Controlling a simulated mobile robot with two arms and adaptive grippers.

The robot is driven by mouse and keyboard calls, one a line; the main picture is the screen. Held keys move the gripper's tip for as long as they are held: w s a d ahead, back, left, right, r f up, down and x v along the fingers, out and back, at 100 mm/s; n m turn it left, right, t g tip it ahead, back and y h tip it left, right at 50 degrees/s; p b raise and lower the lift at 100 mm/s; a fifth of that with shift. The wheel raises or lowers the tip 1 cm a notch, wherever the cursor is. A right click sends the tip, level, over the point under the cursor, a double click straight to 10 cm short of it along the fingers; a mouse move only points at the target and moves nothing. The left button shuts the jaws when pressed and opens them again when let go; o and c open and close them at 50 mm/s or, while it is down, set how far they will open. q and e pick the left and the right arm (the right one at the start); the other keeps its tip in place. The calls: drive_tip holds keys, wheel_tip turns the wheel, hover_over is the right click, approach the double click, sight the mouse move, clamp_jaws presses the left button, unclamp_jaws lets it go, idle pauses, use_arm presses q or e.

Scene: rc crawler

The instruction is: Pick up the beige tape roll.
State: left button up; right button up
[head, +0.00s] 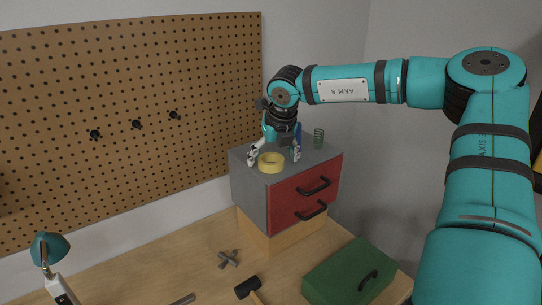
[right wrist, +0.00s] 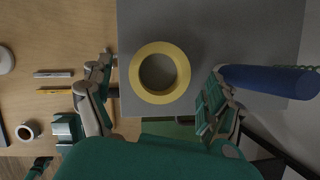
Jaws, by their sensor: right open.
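The pale yellow-beige tape roll (head: 271,168) lies flat on the grey top of the small cabinet, near its front left edge. In the right wrist view the tape roll (right wrist: 158,98) shows as a full ring with the grey surface inside its hole. My right gripper (head: 274,157) points down over the cabinet top and is open. In the right wrist view its fingers stand apart (right wrist: 161,72), one left and one right of the roll, with gaps on both sides.
The cabinet (head: 249,193) has red drawers with black handles. A green spring (head: 319,138) stands behind. A green toolbox (head: 335,272), a mallet (head: 248,287) and a lamp (head: 50,248) are on the bench below.

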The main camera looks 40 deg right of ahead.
drive_tip(key=shift+w+f, duration=0.15)
drive_tip(key=shift+f, duration=0.2)
drive_tip(key=shift+r, duration=0.1)
drive_tip(key=c, duration=1.2)
